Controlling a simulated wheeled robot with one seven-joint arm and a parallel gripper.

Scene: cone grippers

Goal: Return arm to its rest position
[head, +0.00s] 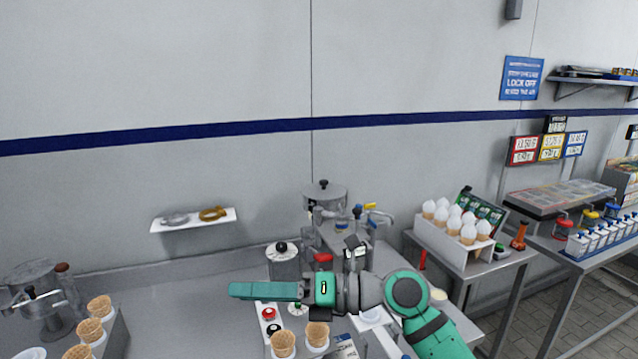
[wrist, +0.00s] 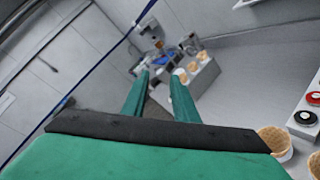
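My arm, green and grey, reaches in from the lower right in the head view, and its wrist lies level above the counter (head: 215,325). My gripper (head: 236,290) points left at its end. In the wrist view my gripper (wrist: 159,75) shows two green fingers set apart, with a clear gap and nothing held between them. Beyond the fingertips, at a distance, stands a holder with several waffle cones (wrist: 192,68). No marker of a rest position shows.
Below my wrist are two waffle cones (head: 283,343) and a panel with red and black buttons (head: 268,313). A lidded canister (head: 283,262) and a machine with taps (head: 345,235) stand behind. A white wall shelf (head: 193,221) is at left. The counter's left middle is clear.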

